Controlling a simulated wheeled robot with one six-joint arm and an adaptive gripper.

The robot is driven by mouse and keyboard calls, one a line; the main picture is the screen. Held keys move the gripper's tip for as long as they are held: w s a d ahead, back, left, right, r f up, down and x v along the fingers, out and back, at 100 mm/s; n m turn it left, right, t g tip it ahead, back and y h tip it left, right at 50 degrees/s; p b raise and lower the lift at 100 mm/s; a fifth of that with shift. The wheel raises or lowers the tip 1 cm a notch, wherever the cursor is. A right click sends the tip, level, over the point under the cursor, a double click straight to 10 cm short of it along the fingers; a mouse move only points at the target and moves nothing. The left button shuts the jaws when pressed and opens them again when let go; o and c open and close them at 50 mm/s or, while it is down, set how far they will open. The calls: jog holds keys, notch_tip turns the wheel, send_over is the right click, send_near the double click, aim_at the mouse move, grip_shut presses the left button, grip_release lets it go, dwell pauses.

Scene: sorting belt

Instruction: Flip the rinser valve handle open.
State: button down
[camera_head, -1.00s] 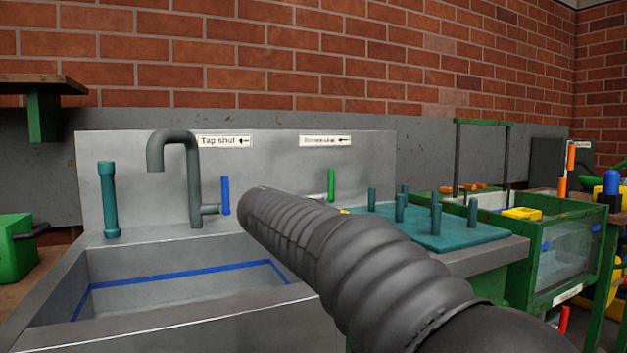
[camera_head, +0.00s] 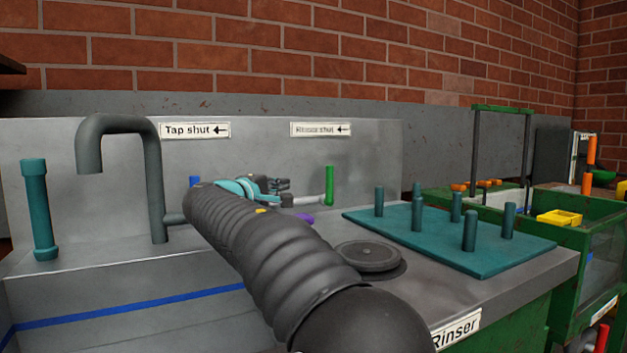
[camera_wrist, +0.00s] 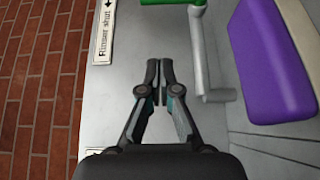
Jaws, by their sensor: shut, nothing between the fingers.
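The rinser valve handle (camera_head: 329,185) is a green bar standing upright at the end of a grey pipe (camera_head: 303,201), below the "Rinser shut" label (camera_head: 321,129). In the wrist view the green handle (camera_wrist: 187,3) is cut off by the top edge, with the grey pipe (camera_wrist: 204,60) running down from it. My gripper (camera_wrist: 159,68) is shut and empty, just left of the pipe and apart from the handle in that view. In the head view my gripper (camera_head: 284,187) is left of the handle, partly hidden behind my arm.
A purple object (camera_wrist: 270,65) lies right of the pipe in the wrist view. A teal peg board (camera_head: 450,236) and a round grey rinser disc (camera_head: 368,256) are on the counter. A blue tap handle (camera_head: 194,182) and bent tap pipe (camera_head: 155,170) stand left of my arm.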

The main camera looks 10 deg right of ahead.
aim_at(328, 184)
jog(key=s+d+p+x, duration=0.1)
jog(key=s+d+x, duration=0.1)
jog(key=x, duration=1.1)
jog(key=shift+d+p, duration=0.2)
jog(key=shift+p, duration=0.2)
jog(key=shift+a, duration=0.15)
jog(key=shift+r, duration=0.1)
